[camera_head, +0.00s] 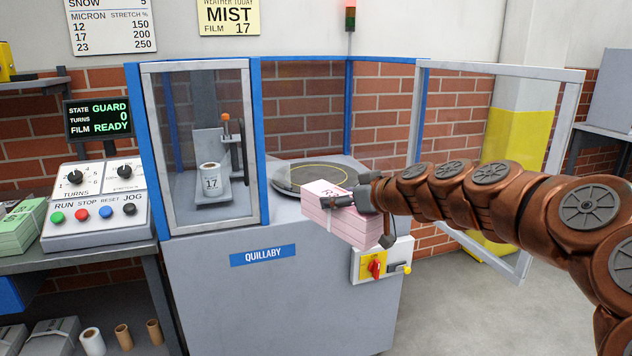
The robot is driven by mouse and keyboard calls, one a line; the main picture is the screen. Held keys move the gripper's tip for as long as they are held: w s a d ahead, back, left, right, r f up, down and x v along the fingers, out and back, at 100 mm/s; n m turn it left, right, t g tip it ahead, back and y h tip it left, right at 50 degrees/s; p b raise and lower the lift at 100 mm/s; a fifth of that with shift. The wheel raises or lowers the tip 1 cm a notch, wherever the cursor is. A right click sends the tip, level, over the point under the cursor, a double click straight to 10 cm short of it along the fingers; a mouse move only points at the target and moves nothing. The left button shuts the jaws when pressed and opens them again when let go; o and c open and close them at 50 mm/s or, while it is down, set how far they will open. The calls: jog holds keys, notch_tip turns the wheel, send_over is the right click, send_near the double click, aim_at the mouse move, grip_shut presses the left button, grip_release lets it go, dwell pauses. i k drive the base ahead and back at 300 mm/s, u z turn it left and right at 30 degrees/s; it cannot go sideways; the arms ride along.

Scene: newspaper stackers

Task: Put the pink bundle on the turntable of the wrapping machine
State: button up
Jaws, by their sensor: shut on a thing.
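The pink bundle (343,226) is a strapped stack of pink papers, held roughly level at the front of the wrapping machine. My gripper (348,201) is shut on it from the right. The turntable (308,177) is a dark round plate with a yellow ring, inside the machine, behind and a little left of the bundle. The bundle overlaps its near edge in the picture, so the gap between them cannot be judged. The machine (325,300) has its clear guard door (497,140) swung open to the right.
A film roll (211,180) stands behind the left clear panel (205,145). The control panel (97,218) and a green bundle (22,228) are on the left bench. The display reads GUARD, turns 0.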

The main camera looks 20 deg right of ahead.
aim_at(316, 175)
jog(key=i, duration=1.25)
jog(key=u, duration=0.05)
